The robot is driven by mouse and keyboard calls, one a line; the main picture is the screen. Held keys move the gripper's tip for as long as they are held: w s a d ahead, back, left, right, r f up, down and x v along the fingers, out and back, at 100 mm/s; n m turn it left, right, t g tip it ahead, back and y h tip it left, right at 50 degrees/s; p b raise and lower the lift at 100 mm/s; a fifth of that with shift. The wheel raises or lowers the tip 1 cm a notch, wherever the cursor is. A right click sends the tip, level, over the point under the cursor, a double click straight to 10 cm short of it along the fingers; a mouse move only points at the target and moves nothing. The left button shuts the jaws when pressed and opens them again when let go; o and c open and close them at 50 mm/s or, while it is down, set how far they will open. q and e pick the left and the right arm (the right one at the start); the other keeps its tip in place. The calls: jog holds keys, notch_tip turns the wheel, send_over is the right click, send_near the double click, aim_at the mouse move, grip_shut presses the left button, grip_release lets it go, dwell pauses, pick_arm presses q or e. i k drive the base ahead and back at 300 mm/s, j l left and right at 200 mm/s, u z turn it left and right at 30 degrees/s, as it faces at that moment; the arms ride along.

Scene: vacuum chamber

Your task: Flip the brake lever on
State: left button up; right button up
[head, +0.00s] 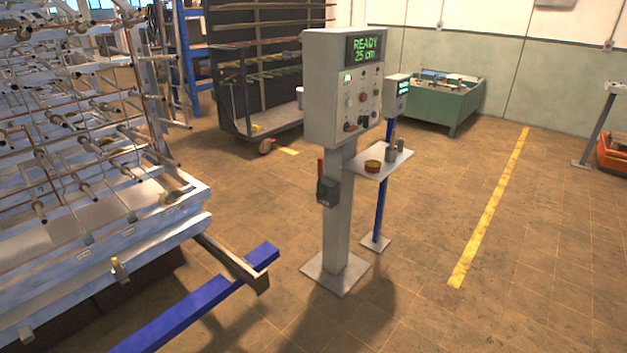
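A grey control box (344,90) stands on a grey post (341,230) in the middle of the head view. Its display (366,48) reads "READY 25 cm" in green. Its front carries several small knobs, buttons and switches, too small to read. A dark box (327,192) is fixed to the side of the post, with a red-handled lever (320,167) pointing up from it. No label on this lever can be read, so I cannot tell for certain that it is the brake lever. Neither of my grippers is in view.
A rack frame (140,225) with rods fills the left. A blue beam (195,308) lies low before the post. A small shelf (380,163) with a reddish bowl (373,166) sits right of the post. The tiled floor right of the yellow line (490,208) is largely clear.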

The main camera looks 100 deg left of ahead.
aim_at(321, 193)
jog(key=u, duration=3.15)
jog(key=i+j+u, duration=0.25)
jog(key=i, duration=0.45)
jog(key=i+u, duration=0.2)
jog(key=i, duration=0.5)
jog(key=i+u, duration=0.25)
jog(key=i, duration=0.45)
jog(key=i+l+u, duration=0.25)
jog(key=i, duration=0.45)
